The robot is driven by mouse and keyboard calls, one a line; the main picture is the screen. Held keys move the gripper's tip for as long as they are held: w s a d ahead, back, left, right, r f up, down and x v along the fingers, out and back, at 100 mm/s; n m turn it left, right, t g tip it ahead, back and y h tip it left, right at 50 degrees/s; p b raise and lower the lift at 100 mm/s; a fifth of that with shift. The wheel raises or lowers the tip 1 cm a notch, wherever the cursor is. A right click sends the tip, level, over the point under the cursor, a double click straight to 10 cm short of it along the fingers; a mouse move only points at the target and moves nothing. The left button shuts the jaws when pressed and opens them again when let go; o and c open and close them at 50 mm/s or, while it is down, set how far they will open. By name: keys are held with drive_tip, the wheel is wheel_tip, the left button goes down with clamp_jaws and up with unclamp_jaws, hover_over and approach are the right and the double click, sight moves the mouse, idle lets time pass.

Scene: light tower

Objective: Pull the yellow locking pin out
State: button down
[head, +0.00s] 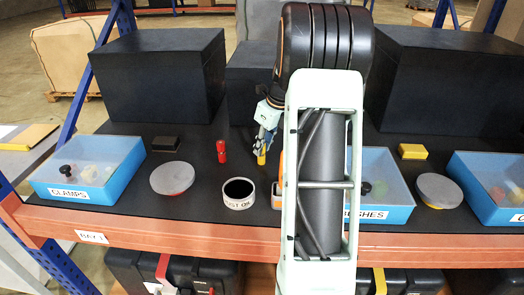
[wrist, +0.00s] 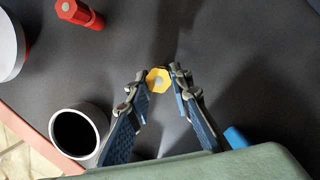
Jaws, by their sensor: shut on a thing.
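The yellow locking pin (wrist: 157,80) shows in the wrist view as a yellow hexagonal end with a grey centre, between my fingertips. In the head view the pin (head: 262,158) is a small yellow piece below my fingers, left of my forearm. My gripper (head: 265,142) points down and is shut on the pin; the wrist view also shows my gripper (wrist: 159,76) with a finger on each side of it. The pin's lower part is hidden, and I cannot tell whether it touches the dark mat or sits in anything.
A red piece (head: 221,152) stands to the left. A white round cup (head: 239,201) with a dark inside is in front. A grey-topped disc (head: 172,178) and the blue CLAMPS bin (head: 79,192) lie further left. Black boxes (head: 160,78) stand behind. My forearm hides part of the shelf.

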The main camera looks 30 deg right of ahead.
drive_tip(key=shift+r+p, duration=0.3)
drive_tip(key=shift+r, duration=0.05)
idle(0.3)
drive_tip(key=shift+r+p, duration=2.8)
drive_tip(key=shift+r, duration=0.15)
